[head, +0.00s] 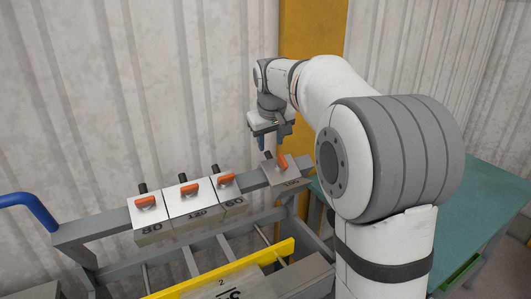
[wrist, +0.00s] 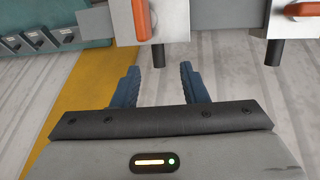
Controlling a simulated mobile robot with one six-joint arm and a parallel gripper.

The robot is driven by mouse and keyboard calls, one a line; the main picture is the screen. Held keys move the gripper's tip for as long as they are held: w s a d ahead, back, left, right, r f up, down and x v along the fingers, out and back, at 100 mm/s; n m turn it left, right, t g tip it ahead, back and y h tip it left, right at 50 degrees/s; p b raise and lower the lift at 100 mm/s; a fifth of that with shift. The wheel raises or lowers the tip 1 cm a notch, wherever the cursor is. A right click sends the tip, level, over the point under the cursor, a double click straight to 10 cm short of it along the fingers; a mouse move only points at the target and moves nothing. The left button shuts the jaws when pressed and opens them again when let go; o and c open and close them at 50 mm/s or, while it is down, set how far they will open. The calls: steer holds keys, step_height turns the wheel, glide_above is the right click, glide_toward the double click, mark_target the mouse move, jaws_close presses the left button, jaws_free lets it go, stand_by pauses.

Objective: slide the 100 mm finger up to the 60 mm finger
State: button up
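The 100 mm finger (head: 285,175) is a grey block with an orange lever and a dark peg, at the right end of the rail. The 60 mm finger (head: 229,200) is a lighter block to its left, with a stretch of bare rail between them. My gripper (head: 270,142) is above and behind the 100 mm finger. In the wrist view my gripper (wrist: 160,76) is open, and the 100 mm finger's peg (wrist: 158,56) shows between the two blue fingertips, apart from both. The 60 mm finger's peg (wrist: 273,52) is to the right there.
The 120 (head: 190,198) and 80 (head: 147,211) fingers stand left of the 60 mm finger on the grey rail (head: 253,181). A yellow bar (head: 225,270) lies in front. A teal table (head: 480,205) is at right; a corrugated wall stands behind.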

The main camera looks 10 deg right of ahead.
mark_target(269, 154)
steer(key=shift+w, duration=0.55)
steer(key=shift+w+f, duration=0.15)
steer(key=shift+w, duration=0.1)
steer(key=shift+p+x, duration=0.7)
steer(key=shift+x, duration=2.85)
jaws_close()
